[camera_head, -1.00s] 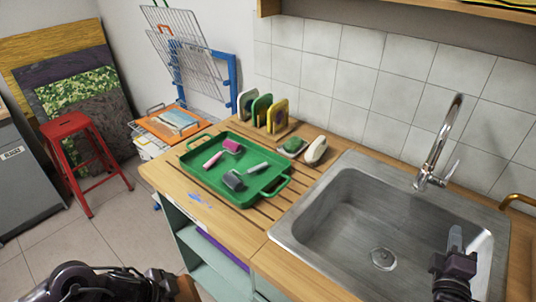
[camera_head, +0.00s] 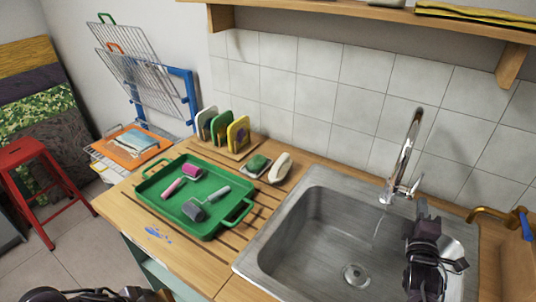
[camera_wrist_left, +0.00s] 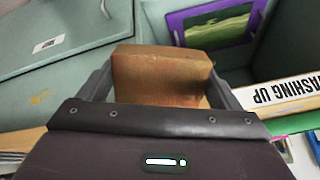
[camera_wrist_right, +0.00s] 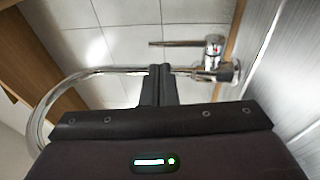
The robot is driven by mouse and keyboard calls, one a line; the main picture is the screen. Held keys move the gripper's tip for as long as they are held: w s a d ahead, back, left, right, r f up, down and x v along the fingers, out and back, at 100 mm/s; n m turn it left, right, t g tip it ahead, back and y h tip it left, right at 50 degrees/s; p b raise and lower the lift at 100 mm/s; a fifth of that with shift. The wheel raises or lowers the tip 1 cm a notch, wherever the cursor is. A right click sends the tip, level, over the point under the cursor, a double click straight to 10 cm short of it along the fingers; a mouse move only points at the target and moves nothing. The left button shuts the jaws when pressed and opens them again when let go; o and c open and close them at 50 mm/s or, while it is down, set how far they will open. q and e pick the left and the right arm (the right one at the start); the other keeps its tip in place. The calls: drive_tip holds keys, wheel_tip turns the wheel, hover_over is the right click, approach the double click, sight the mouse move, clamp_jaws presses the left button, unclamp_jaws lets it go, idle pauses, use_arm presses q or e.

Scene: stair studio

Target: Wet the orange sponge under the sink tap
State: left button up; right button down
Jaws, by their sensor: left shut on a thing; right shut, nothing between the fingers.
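The orange sponge (camera_wrist_left: 160,75) is a brownish-orange block in the left wrist view. My left gripper (camera_wrist_left: 165,90) is shut on it, with one finger at each side. In the head view the left arm shows only at the bottom left edge, and the sponge is hidden. The chrome tap (camera_head: 405,155) stands behind the steel sink (camera_head: 300,225); its lever and spout also show in the right wrist view (camera_wrist_right: 210,60). My right gripper (camera_head: 422,208) is shut and empty, over the right part of the sink, close in front of the tap.
A green tray (camera_head: 160,205) with small rollers lies left of the sink. A green scrubber (camera_head: 257,163) and a pale brush (camera_head: 281,167) lie behind. A brass tap (camera_head: 485,213) is at the right. A shelf (camera_head: 370,14) hangs above.

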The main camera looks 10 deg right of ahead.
sight(421, 178)
use_arm(q)
wheel_tip(421, 178, up, 2)
drive_tip(key=shift+r+p, duration=0.1)
drive_tip(key=shift+p, duration=0.75)
use_arm(e)
drive_tip(key=x, duration=0.7)
drive_tip(key=shift+w+d, duration=0.1)
drive_tip(key=shift+w, duration=0.15)
